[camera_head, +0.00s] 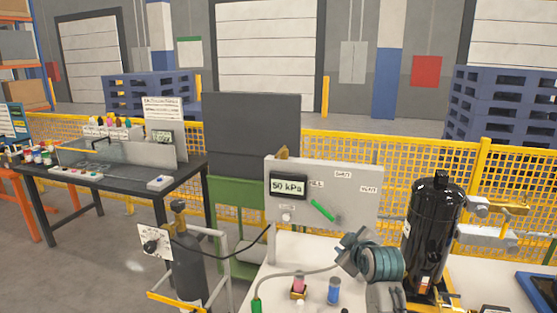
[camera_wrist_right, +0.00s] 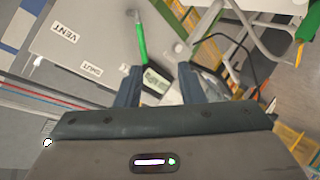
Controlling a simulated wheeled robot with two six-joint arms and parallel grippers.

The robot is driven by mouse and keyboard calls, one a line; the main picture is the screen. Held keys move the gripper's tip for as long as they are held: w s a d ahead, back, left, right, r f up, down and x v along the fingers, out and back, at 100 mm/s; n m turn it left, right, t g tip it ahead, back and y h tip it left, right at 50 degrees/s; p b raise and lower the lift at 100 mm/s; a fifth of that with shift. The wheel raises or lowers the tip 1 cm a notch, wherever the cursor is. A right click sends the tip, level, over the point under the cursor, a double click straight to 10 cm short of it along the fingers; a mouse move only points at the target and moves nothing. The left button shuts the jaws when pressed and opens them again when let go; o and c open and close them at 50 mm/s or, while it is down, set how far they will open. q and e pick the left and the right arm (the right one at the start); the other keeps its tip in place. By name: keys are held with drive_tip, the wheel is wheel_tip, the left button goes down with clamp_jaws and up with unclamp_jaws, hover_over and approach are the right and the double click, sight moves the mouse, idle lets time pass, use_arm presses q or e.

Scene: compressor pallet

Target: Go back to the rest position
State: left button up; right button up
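My right gripper (camera_head: 350,247) is raised above the white table, in front of the grey valve panel (camera_head: 360,210). In the right wrist view its two fingers (camera_wrist_right: 160,85) stand apart with nothing held between them. The panel carries a display reading 50 kPa (camera_head: 288,186), FILL, SHUT and VENT labels and a green lever (camera_head: 322,210). The lever slants down to the right in the head view. It also shows in the right wrist view (camera_wrist_right: 141,42), beyond the fingertips; the gripper appears apart from it. My left gripper is not in view.
A black compressor (camera_head: 430,235) stands right of my right arm. A blue-capped cylinder (camera_head: 334,290) and a small pink-topped item (camera_head: 299,288) are on the table (camera_head: 270,285). A hose lies there. A gas bottle (camera_head: 188,265) and dark workbench (camera_head: 110,180) are left. Yellow fencing (camera_head: 400,165) runs behind.

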drive_tip(key=s+d+f+m+g+h, duration=0.1)
drive_tip(key=s+d+f+m+g, duration=0.15)
drive_tip(key=s+f, duration=0.8)
drive_tip(key=s+d+f+m+g+h, duration=0.1)
drive_tip(key=s+d+f+m+g, duration=0.2)
drive_tip(key=s+f, duration=0.7)
drive_tip(key=s+d+f+m+g, duration=0.1)
drive_tip(key=s+d+m+g, duration=0.1)
drive_tip(key=s, duration=1)
drive_tip(key=s+d+f+m+g, duration=0.2)
drive_tip(key=s, duration=1.1)
wheel_tip(320, 180, down, 31)
drive_tip(key=d, duration=0.3)
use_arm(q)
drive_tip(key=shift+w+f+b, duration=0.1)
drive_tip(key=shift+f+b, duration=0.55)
use_arm(e)
drive_tip(key=s+f+g, duration=0.2)
drive_tip(key=s+f, duration=1.6)
drive_tip(key=f, duration=0.1)
drive_tip(key=shift+s+d+f, duration=0.15)
drive_tip(key=shift+d+f, duration=0.2)
drive_tip(key=shift+f, duration=0.05)
drive_tip(key=shift+o, duration=0.3)
drive_tip(key=shift+m, duration=0.25)
